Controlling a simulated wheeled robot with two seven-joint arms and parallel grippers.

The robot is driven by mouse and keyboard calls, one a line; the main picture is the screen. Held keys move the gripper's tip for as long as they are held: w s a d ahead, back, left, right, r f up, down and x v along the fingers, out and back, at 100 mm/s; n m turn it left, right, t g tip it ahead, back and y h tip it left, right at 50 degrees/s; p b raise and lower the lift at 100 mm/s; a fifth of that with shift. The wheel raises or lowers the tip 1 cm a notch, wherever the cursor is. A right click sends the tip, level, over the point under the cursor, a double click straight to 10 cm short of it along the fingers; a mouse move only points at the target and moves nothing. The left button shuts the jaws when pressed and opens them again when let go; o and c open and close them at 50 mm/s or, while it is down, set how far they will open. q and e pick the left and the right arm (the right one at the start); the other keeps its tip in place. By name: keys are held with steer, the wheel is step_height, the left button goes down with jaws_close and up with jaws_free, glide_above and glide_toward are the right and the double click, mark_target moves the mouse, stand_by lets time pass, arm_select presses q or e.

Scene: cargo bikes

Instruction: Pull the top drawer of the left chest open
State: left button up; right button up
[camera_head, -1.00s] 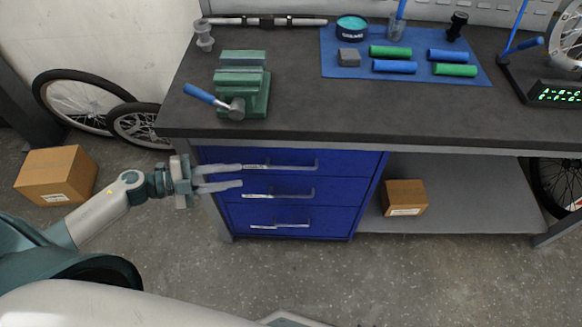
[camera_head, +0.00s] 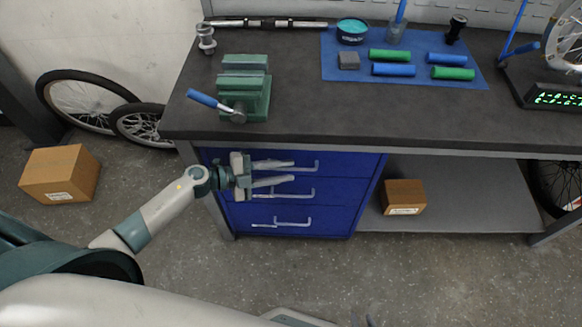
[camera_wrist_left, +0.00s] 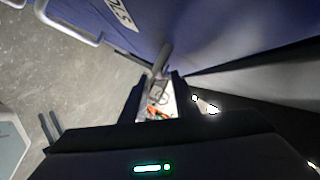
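The blue chest (camera_head: 340,208) under the left end of the workbench has three drawers, all looking shut in the head view. The top drawer (camera_head: 350,162) has a pale bar handle (camera_head: 316,165), its left part hidden by my gripper. My left gripper (camera_head: 294,171) is open, its two fingers apart and pointing right in front of the top drawer. I cannot tell whether the handle lies between them. In the left wrist view, a blue drawer front (camera_wrist_left: 200,35) is close, with a handle (camera_wrist_left: 72,30) at upper left.
The bench top (camera_head: 300,125) overhangs the chest and carries a green vise (camera_head: 245,95). A lower shelf (camera_head: 460,205) with a cardboard box (camera_head: 404,196) lies right of the chest. Another box (camera_head: 60,173) and wheels (camera_head: 85,100) stand at left. Floor in front is clear.

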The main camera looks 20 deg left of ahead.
arm_select(q)
steer(key=shift+x, duration=1.3)
jaws_close()
stand_by(0.5)
